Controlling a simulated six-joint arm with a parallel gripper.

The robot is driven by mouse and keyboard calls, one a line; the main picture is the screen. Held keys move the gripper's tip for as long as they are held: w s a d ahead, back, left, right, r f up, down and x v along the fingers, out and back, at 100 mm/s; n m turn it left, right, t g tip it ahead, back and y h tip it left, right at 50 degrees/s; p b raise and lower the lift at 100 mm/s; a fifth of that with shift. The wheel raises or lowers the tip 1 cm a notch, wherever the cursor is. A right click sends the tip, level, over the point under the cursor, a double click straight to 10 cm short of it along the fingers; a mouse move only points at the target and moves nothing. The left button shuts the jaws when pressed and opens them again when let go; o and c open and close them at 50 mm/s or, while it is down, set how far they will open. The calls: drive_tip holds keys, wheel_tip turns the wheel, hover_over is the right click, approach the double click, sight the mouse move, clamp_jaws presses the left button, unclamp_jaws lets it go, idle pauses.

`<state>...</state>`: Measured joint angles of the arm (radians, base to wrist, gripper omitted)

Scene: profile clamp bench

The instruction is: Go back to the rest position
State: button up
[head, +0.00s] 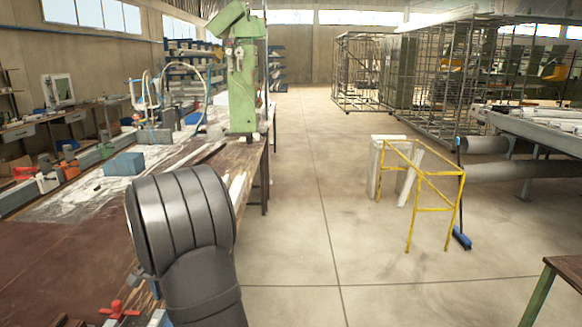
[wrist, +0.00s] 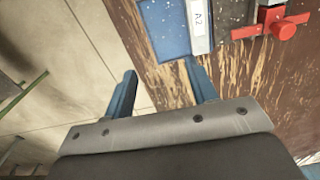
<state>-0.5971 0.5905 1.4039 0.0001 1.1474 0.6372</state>
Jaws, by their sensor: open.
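My gripper (wrist: 162,82) shows in the wrist view with its two blue fingers apart and nothing between them. It is over the edge of the brown wooden bench (wrist: 240,85), with the floor to its left. Beyond the right finger lie a blue plate (wrist: 162,28) and a pale strip labelled A2 (wrist: 198,25). In the head view my arm's dark links cover the gripper.
A clamp with a red handle (wrist: 283,30) sits on the bench by the strip. A red handle (head: 118,311) also shows low in the head view. Further along stand a blue block (head: 123,163) and a green machine (head: 243,90). A yellow frame (head: 420,172) stands on the open floor.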

drive_tip(key=d, duration=1.2)
drive_tip(key=shift+a+f, duration=0.25)
drive_tip(key=shift+a, duration=0.4)
drive_tip(key=shift+a+f, duration=0.3)
drive_tip(key=shift+a, duration=0.4)
drive_tip(key=shift+a+f, duration=0.25)
drive_tip(key=shift+a, duration=0.4)
drive_tip(key=shift+o, duration=0.5)
drive_tip(key=o, duration=1)
drive_tip(key=shift+t+y, duration=0.6)
drive_tip(key=shift+y, duration=0.1)
drive_tip(key=a+r, duration=0.6)
drive_tip(key=a, duration=0.1)
drive_tip(key=shift+s, duration=0.2)
drive_tip(key=shift+c, duration=0.2)
drive_tip(key=s+a+r+t+y, duration=0.1)
drive_tip(key=s+a+r+y, duration=0.2)
drive_tip(key=a+r, duration=0.6)
drive_tip(key=x, duration=0.9)
drive_tip(key=shift+w+f, duration=0.3)
